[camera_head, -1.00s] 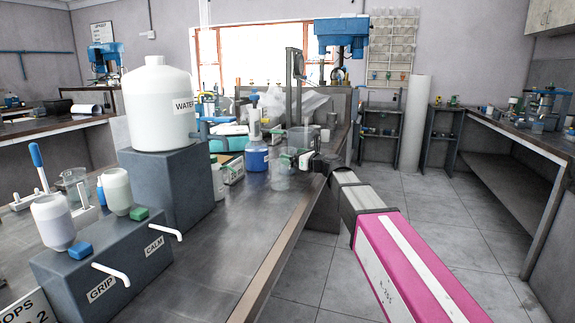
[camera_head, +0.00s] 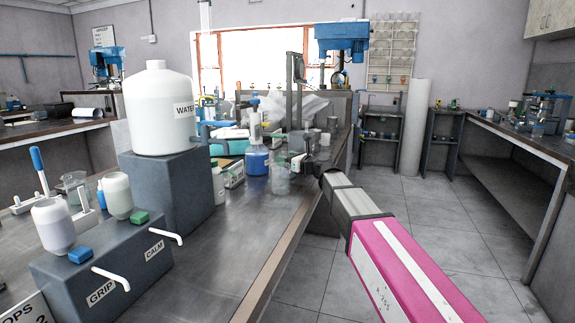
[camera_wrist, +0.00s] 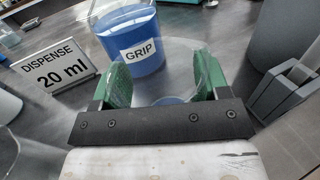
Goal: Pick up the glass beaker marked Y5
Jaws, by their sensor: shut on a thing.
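A clear glass beaker (camera_head: 281,180) is at the bench's right side in the head view, left of my gripper (camera_head: 299,162). In the wrist view the two green fingers of my gripper (camera_wrist: 164,80) stand on either side of the clear glass (camera_wrist: 180,54), shut on it. No Y5 mark can be read on the glass from here. I cannot tell whether its base touches the bench.
A blue-filled vessel labelled GRIP (camera_wrist: 140,48) is close beyond the beaker. A "DISPENSE 20 ml" sign (camera_wrist: 52,70) stands to the left in the wrist view. A white WATER container (camera_head: 158,108) stands on a grey block.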

